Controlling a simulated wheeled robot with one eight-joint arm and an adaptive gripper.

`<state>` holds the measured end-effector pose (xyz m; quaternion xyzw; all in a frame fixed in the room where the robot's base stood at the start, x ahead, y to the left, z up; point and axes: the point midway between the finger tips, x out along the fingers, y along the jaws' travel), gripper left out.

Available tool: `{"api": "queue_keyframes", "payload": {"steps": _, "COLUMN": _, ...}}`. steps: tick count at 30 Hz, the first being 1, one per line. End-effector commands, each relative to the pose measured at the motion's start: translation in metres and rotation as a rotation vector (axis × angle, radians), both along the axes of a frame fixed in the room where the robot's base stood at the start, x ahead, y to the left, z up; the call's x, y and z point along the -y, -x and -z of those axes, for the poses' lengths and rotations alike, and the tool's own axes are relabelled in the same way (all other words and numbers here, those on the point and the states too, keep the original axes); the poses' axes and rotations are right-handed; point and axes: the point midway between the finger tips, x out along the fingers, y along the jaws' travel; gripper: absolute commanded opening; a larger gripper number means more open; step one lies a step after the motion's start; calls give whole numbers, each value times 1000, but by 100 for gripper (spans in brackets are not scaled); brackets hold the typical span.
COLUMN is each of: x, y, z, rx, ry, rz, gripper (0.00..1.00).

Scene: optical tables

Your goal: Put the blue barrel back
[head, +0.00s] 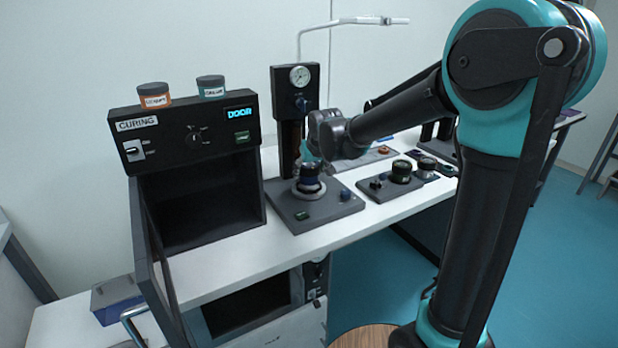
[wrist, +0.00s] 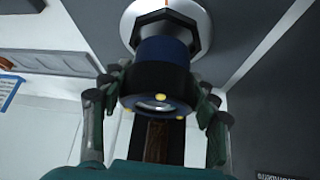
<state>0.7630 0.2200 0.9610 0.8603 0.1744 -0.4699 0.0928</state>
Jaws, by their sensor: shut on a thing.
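The blue barrel (wrist: 165,48) has a blue body and a black end section with a lens face. In the wrist view my gripper (wrist: 160,82) has a finger on either side of the black section and is shut on it. The barrel's far end meets a pale round seat (wrist: 190,8); I cannot tell whether it is fully seated. In the head view the blue barrel (head: 309,184) stands upright at the round seat on the dark base of the gauge station (head: 320,212). My gripper (head: 310,160) is just above it and partly hides its top.
The curing box (head: 190,130) stands open at left, its door (head: 150,255) swung toward the front. Two labelled jars (head: 154,95) sit on top. A dark column with a gauge (head: 300,76) rises behind the barrel. A plate with dark round parts (head: 390,183) lies at right.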

Motion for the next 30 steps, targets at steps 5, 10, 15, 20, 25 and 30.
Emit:
{"api": "queue_keyframes", "payload": {"steps": 5, "x": 0, "y": 0, "z": 19, "rx": 1, "ry": 0, "rz": 0, "gripper": 21}}
{"api": "queue_keyframes", "payload": {"steps": 10, "x": 0, "y": 0, "z": 21, "rx": 1, "ry": 0, "rz": 0, "gripper": 21}}
{"api": "queue_keyframes", "payload": {"steps": 15, "x": 0, "y": 0, "z": 22, "rx": 0, "ry": 0, "rz": 0, "gripper": 21}}
{"api": "queue_keyframes", "payload": {"steps": 20, "x": 0, "y": 0, "z": 23, "rx": 0, "ry": 0, "rz": 0, "gripper": 72}}
{"api": "queue_keyframes", "payload": {"steps": 25, "x": 0, "y": 0, "z": 23, "rx": 0, "ry": 0, "rz": 0, "gripper": 81}}
{"api": "queue_keyframes", "payload": {"steps": 30, "x": 0, "y": 0, "z": 23, "rx": 0, "ry": 0, "rz": 0, "gripper": 81}}
